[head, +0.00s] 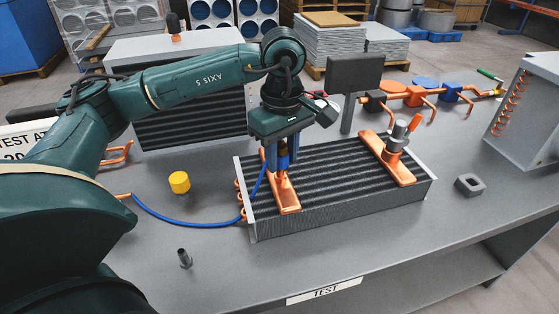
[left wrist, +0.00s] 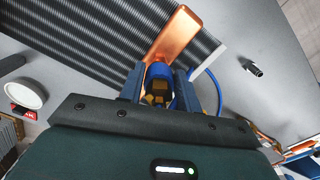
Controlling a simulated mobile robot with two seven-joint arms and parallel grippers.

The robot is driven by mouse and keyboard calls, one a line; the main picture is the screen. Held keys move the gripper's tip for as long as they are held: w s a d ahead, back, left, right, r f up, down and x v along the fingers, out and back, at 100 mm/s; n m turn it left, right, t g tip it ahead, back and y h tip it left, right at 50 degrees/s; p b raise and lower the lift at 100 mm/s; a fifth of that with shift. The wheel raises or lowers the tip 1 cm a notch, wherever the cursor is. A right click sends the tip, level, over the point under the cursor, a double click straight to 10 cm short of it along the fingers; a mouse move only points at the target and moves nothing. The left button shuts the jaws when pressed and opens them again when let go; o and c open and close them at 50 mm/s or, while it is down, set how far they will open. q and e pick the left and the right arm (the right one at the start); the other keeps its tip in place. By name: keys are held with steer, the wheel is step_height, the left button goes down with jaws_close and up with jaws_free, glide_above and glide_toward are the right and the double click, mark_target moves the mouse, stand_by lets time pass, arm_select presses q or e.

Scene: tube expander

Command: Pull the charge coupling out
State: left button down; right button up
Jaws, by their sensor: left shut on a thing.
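My left gripper (head: 281,163) points down over the finned coil block and is shut on the blue charge coupling (head: 283,158). In the left wrist view the coupling (left wrist: 158,70) sits between the two fingers, with brass parts at its near end. A blue hose (head: 178,222) runs from it across the table to the left. Below the coupling is a copper bar (head: 288,200) on the coil block (head: 330,211); the joint is partly hidden, and I cannot tell whether the coupling is still seated. My right gripper is not in view.
A second copper bar with an orange-handled fitting (head: 398,137) lies on the block's right end. A yellow cap (head: 179,182), a dark small fitting (head: 185,258) and a grey square block (head: 469,185) stand on the table. A dark panel (head: 353,75) rises behind. The front table is mostly clear.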

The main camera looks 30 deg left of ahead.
arm_select(q)
steer(key=shift+r+p, duration=1.9)
steer(key=shift+r, duration=1.35)
